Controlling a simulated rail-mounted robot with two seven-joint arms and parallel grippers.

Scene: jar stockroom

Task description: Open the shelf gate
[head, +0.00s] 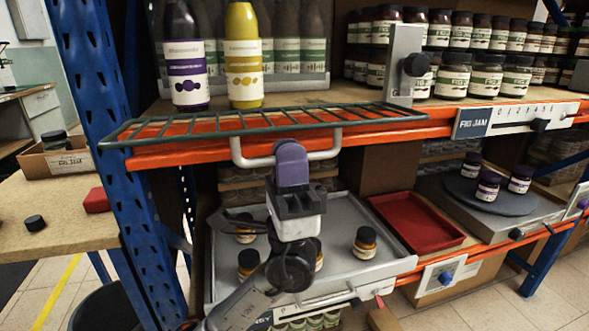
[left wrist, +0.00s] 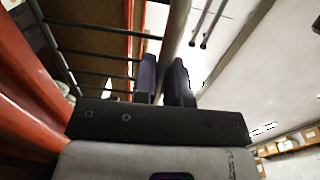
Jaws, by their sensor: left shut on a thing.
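The shelf gate is a green wire grid (head: 200,127) that lies nearly flat, folded out at the front of the upper shelf above the orange beam. A pale U-shaped handle (head: 238,152) hangs from its front edge. My left gripper (head: 291,150), with purple fingers, is shut on the handle bar from below. In the left wrist view its fingers (left wrist: 167,80) close around the grey bar (left wrist: 177,35), with the gate's green wires (left wrist: 90,57) to the left. My right gripper is not in view.
A purple bottle (head: 186,60) and a yellow bottle (head: 243,55) stand on the shelf behind the gate. A grey bracket with a black knob (head: 414,65) is at the gate's right end. A grey tray (head: 345,285) with small jars is below.

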